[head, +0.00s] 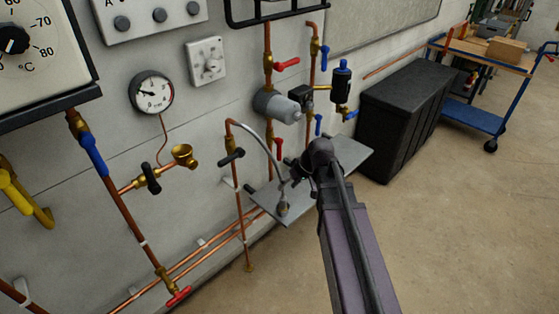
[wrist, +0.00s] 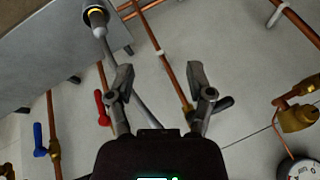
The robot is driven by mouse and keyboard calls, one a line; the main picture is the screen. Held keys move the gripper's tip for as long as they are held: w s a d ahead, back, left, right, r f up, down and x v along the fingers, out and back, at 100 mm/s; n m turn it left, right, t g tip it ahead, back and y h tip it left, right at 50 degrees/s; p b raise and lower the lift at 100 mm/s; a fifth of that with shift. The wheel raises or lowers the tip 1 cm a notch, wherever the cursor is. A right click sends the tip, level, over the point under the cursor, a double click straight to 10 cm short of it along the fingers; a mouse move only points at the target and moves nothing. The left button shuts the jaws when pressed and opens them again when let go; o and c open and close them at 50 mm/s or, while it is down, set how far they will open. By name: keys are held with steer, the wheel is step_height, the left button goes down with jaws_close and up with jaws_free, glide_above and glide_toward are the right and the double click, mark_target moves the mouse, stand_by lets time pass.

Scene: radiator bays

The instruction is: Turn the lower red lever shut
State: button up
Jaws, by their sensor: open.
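The lower red lever (head: 278,147) is on a vertical copper pipe, below the grey pump. It lies roughly along the pipe. A red lever in the wrist view (wrist: 103,110), left of my fingers, looks like the same one. The upper red lever (head: 287,64), higher on that pipe line, sticks out across it. My gripper (wrist: 160,82) is open, with nothing between its fingers. In the head view my gripper (head: 298,175) is just below and right of the lower red lever, over the grey shelf, partly hidden by my arm.
A grey shelf plate (head: 352,155) with a grey hose sits beneath the valves. A blue lever (head: 318,124) is right of the red one. A black-handled valve (head: 231,157) is to the left. Another red handle (head: 178,297) is low left. A black box (head: 400,115) stands right.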

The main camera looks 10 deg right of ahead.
steer(key=w+f+n+t+y+b, duration=0.2)
steer(key=w+f+y+b, duration=0.1)
steer(key=w+f+b, duration=0.3)
steer(key=n+t+y+b, duration=0.3)
steer(key=t+y+b, duration=0.35)
steer(key=b, duration=1.55)
glide_toward(279, 151)
steer(key=s+d+t+h, duration=0.1)
steer(key=s+d+h, duration=0.1)
steer(key=shift+s+d+f+y, duration=0.15)
steer(key=shift+d+f+y, duration=0.05)
steer(key=shift+f+y, duration=0.1)
steer(key=shift+a, duration=0.1)
steer(key=x, duration=1.3)
steer(key=shift+w+a+r, duration=0.1)
steer(key=shift+w+a, duration=0.05)
steer(key=shift+w, duration=0.25)
jaws_close()
